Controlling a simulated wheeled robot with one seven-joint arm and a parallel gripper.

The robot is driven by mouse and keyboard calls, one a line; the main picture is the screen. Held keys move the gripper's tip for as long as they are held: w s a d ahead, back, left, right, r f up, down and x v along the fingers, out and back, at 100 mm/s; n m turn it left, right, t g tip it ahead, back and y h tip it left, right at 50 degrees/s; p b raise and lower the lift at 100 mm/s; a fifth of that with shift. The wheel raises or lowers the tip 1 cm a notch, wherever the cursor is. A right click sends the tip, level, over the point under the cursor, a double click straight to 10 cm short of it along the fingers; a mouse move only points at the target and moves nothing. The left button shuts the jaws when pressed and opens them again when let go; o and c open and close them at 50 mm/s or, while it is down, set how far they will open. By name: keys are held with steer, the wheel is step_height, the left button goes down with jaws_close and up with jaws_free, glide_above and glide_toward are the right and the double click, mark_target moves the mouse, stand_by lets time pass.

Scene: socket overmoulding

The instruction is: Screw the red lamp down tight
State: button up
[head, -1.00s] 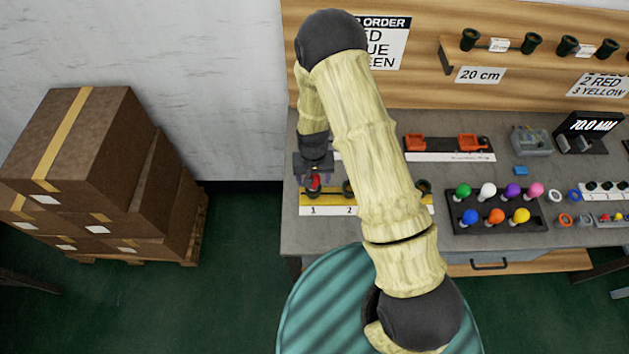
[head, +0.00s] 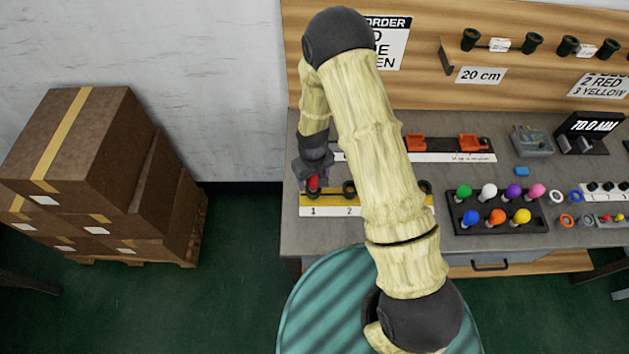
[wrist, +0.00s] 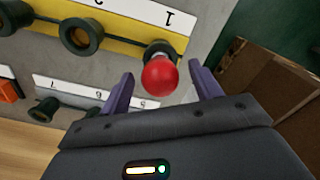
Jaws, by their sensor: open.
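The red lamp (wrist: 160,77) sits in the socket at position 1 of the yellow strip (wrist: 118,30), its bulb toward my gripper in the wrist view. Its metal base shows just above the black socket ring. My gripper (wrist: 163,88) is open, with one purple finger on each side of the bulb and a visible gap to each. In the head view the red lamp (head: 313,183) shows small below my gripper (head: 313,176), at the left end of the yellow strip. How far the thread is in cannot be told.
Empty black sockets (wrist: 81,36) continue along the strip beside the lamp. A dark tray (head: 493,222) of coloured lamps stands to the right. Stacked cardboard boxes (head: 75,150) stand left of the bench. My arm hides part of the strip.

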steer(key=c, duration=0.9)
steer(key=m, duration=0.4)
steer(key=shift+m, duration=0.8)
steer(key=o, duration=0.4)
steer(key=shift+m, duration=0.5)
steer(key=o, duration=0.5)
step_height(320, 180, up, 17)
steer(key=b, duration=0.3)
steer(key=shift+r, duration=0.15)
